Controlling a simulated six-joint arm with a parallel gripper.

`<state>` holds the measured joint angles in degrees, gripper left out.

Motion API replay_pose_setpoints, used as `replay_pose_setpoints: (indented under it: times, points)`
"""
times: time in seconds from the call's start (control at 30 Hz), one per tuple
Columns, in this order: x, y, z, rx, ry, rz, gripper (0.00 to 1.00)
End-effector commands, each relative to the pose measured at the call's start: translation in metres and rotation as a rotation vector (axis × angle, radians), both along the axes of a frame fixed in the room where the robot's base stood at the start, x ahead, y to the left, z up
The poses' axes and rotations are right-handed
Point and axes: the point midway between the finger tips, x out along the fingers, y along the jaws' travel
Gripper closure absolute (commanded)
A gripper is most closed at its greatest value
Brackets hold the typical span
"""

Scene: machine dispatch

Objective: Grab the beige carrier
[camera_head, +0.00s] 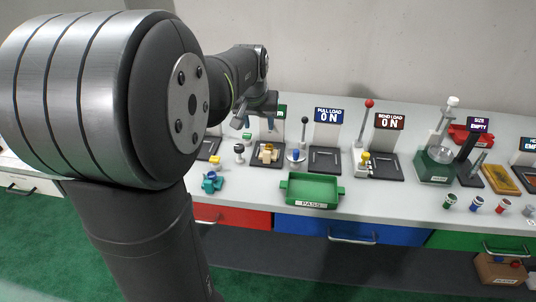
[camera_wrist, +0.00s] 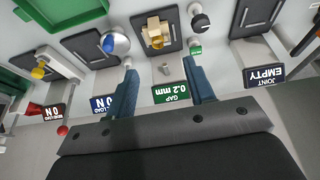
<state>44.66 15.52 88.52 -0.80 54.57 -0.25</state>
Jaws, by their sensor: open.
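The beige carrier (camera_head: 267,153) is a small blocky piece on a dark square pad on the bench. It also shows at the top middle of the wrist view (camera_wrist: 155,32), with a yellowish lower part. My gripper (camera_head: 255,121) is above and behind the carrier in the head view. In the wrist view my gripper (camera_wrist: 162,72) shows two blue fingers spread apart with nothing held between them. The carrier lies beyond the fingertips, roughly in line with the gap between them.
A sign reading "GAP 0.2 mm" (camera_wrist: 171,92) shows between the fingers. A silver round fixture with a blue knob (camera_wrist: 112,45) and a black knob (camera_wrist: 200,20) flank the carrier. A green PASS tray (camera_head: 312,190) stands at the front edge. Lever stations stand to the right.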

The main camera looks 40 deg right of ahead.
Motion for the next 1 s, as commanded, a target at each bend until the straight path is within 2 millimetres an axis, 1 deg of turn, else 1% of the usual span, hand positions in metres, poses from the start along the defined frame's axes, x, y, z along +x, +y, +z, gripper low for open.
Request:
replay_pose_setpoints:
  times: [0.07, 0.17, 0.27, 0.5, 0.6, 0.7, 0.93, 1.0]
  points:
    - [-0.004, 0.000, 0.003, -0.003, -0.018, -0.032, 0.51]
    - [-0.004, -0.002, -0.003, -0.001, -0.024, -0.047, 0.51]
    - [0.001, -0.006, -0.020, 0.001, -0.022, -0.046, 0.51]
    - [0.014, -0.021, -0.069, 0.001, -0.021, -0.044, 0.51]
    - [0.019, -0.027, -0.086, 0.000, -0.022, -0.044, 0.51]
    - [0.023, -0.031, -0.099, -0.001, -0.022, -0.043, 0.51]
    - [0.026, -0.035, -0.113, -0.002, -0.024, -0.043, 0.51]
    - [0.026, -0.038, -0.121, -0.002, -0.023, -0.043, 0.51]
